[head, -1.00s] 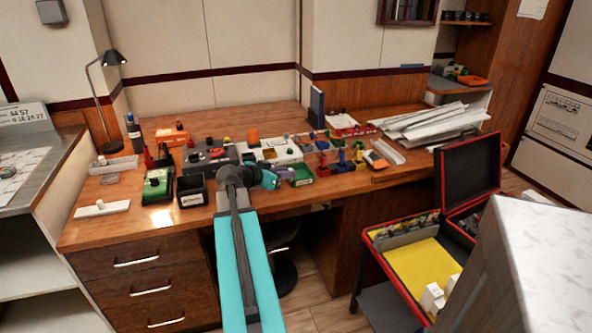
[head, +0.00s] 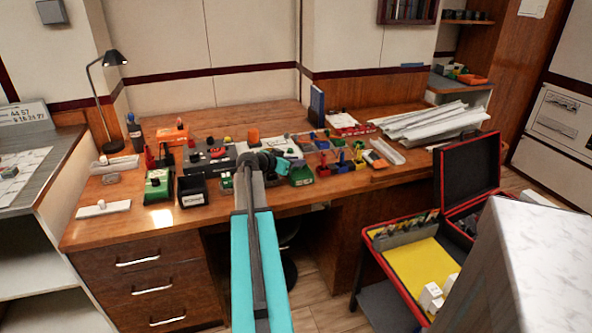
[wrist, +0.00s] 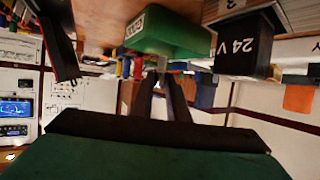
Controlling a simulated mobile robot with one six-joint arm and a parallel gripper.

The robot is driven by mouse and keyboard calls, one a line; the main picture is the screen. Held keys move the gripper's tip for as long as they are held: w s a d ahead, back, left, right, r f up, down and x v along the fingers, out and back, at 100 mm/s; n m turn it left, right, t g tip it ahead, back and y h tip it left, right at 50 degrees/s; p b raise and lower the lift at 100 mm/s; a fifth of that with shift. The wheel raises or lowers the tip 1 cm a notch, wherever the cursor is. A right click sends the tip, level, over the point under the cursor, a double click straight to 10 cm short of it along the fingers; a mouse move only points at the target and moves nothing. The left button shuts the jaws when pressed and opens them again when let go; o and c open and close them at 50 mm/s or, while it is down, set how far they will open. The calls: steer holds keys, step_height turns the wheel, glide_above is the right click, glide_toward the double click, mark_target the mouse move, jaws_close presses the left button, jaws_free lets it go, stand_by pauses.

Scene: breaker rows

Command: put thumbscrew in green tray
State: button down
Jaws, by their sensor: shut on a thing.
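The green tray (head: 302,178) sits at the front edge of the wooden desk, just right of my gripper (head: 285,167) in the head view. In the wrist view, which shows the desk along the top, the green tray (wrist: 180,36) is large and close, just beyond my fingertips (wrist: 160,78). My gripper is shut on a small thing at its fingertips. It is too small and dark to make out clearly, but is likely the thumbscrew. I cannot tell whether it is over the tray or beside it.
A black bin marked 24 V (wrist: 246,45) stands near the green tray in the wrist view. Another black bin (head: 192,191) and a green-and-black device (head: 158,184) stand left on the desk. Several small coloured parts crowd the desk behind. An open red-edged case (head: 415,255) is at right.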

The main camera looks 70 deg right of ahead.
steer(key=shift+f, duration=1.7)
steer(key=shift+f, duration=0.15)
steer(key=c, duration=1.7)
jaws_free()
steer(key=shift+r+p, duration=0.2)
steer(key=shift+p, duration=0.1)
steer(key=b+v, duration=0.1)
steer(key=v, duration=1.1)
steer(key=shift+b, duration=0.3)
